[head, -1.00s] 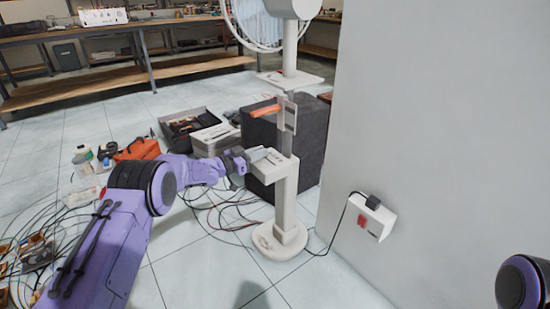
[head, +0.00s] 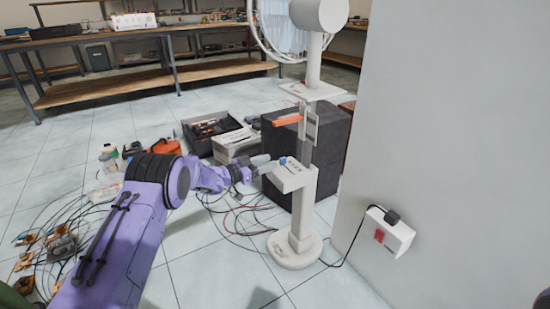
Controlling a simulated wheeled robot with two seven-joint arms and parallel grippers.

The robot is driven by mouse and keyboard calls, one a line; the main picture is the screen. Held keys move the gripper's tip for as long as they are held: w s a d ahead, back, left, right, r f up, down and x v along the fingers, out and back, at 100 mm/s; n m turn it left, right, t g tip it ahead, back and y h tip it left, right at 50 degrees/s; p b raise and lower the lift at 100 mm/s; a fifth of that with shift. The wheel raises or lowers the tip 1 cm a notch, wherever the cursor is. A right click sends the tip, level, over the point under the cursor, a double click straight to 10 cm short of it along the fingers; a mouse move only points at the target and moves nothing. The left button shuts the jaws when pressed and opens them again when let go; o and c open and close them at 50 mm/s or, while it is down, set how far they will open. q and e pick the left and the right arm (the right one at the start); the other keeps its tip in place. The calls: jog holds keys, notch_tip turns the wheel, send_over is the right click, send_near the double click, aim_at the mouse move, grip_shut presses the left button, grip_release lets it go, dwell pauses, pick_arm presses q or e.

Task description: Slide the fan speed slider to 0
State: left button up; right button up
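A white fan stands on a round base (head: 294,250) in the middle of the head view, with its cage (head: 272,28) cut off at the top. A pale control box (head: 293,178) juts out from its post towards the left. A small blue piece (head: 283,160) shows on the box's top; I cannot tell if it is the slider. My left gripper (head: 264,165) is at the box's left edge, close beside the blue piece. Its fingers are too small to tell open from shut, and contact is unclear. My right gripper is out of view.
A dark block (head: 330,140) stands behind the fan post. A wall (head: 450,140) with a red-switched socket (head: 388,232) closes off the right. Cables and an orange bag (head: 188,148) lie on the left floor. Workbenches (head: 140,30) stand at the back.

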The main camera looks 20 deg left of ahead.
pick_arm(q)
jog(key=p+v, duration=0.1)
jog(key=v, duration=0.5)
jog(key=shift+s, duration=0.2)
jog(key=shift+a, duration=0.1)
